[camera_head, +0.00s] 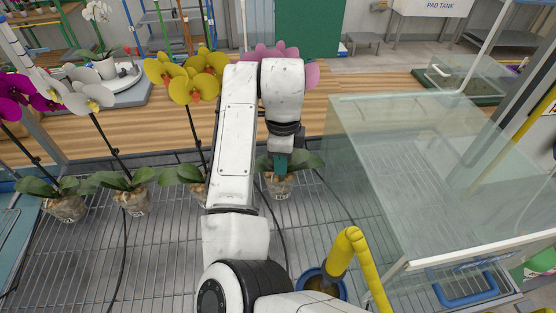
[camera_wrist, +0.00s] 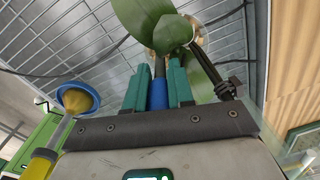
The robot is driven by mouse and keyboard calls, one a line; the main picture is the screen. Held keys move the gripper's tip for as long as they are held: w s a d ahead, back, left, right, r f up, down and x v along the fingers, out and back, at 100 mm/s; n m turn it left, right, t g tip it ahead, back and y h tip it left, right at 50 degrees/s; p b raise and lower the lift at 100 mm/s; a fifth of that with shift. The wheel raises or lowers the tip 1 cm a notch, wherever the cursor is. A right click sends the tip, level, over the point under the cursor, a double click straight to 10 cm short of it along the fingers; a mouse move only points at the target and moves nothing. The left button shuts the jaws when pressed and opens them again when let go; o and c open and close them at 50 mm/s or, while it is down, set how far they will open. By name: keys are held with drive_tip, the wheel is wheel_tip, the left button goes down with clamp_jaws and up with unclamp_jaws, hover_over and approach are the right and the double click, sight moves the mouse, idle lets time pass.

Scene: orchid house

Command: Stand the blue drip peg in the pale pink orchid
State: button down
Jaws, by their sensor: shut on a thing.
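My gripper (camera_head: 281,161) points down over the orchid with pink flowers (camera_head: 312,74), at that plant's leaves and clear pot (camera_head: 281,187). My arm hides its stem and part of its flowers. In the wrist view my gripper's teal fingers (camera_wrist: 157,78) are shut on the blue drip peg (camera_wrist: 158,96), whose dark end reaches forward between them. Green leaves (camera_wrist: 172,34) lie just beyond the peg's end. Whether the peg touches the growing medium is hidden.
Yellow (camera_head: 185,80), white (camera_head: 82,92) and magenta (camera_head: 25,92) orchids stand to the left on the wire bench (camera_head: 165,255). A glass case (camera_head: 410,150) stands at right. Dark tubes cross the bench.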

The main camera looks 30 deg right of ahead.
drive_tip(key=shift+w+d+f+p, duration=0.2)
drive_tip(key=shift+f+p, duration=0.15)
drive_tip(key=shift+f, duration=0.1)
drive_tip(key=shift+w+d+f+p, duration=0.15)
drive_tip(key=shift+f+p, duration=0.15)
drive_tip(key=shift+f, duration=0.15)
drive_tip(key=shift+s+a+r+p, duration=0.2)
drive_tip(key=shift+a+r+p, duration=0.15)
drive_tip(key=shift+r, duration=0.2)
drive_tip(key=shift+d+r+p, duration=0.15)
drive_tip(key=shift+r+p, duration=0.75)
drive_tip(key=shift+r, duration=0.2)
drive_tip(key=shift+r+p, duration=0.7)
drive_tip(key=shift+r, duration=0.3)
drive_tip(key=shift+r, duration=0.1)
drive_tip(key=shift+r+p, duration=0.9)
drive_tip(key=shift+r, duration=0.15)
drive_tip(key=shift+f, duration=0.2)
drive_tip(key=shift+f+b, duration=0.9)
drive_tip(key=shift+f, duration=0.6)
drive_tip(key=shift+f, duration=0.15)
